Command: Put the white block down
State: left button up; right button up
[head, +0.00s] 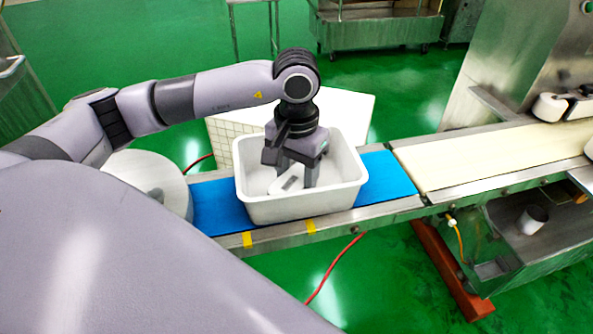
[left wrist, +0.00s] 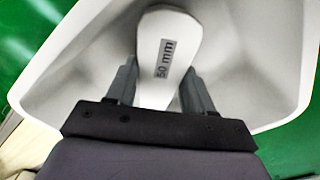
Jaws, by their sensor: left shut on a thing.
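The white block (left wrist: 168,50) carries a grey label reading "50 mm" and shows between the two fingers of my left gripper (left wrist: 158,90) in the left wrist view. In the head view the left gripper (head: 296,172) points down inside a white bin (head: 303,208), shut on the white block (head: 288,183). The block is low inside the bin; whether it touches the bin floor I cannot tell. Part of the block is hidden by the fingers. My right gripper is not in view.
The bin stands on a blue conveyor belt (head: 388,176). A round white drum (head: 150,180) is left of the bin. The bin walls surround the gripper.

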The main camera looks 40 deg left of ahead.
aim_at(297, 176)
pick_arm(q)
jog(key=o, duration=1.2)
jog(key=shift+f, duration=0.1)
jog(key=shift+c, duration=0.2)
notch_tip(297, 176, up, 12)
jog(key=shift+r+p, duration=0.2)
jog(key=shift+p, duration=0.15)
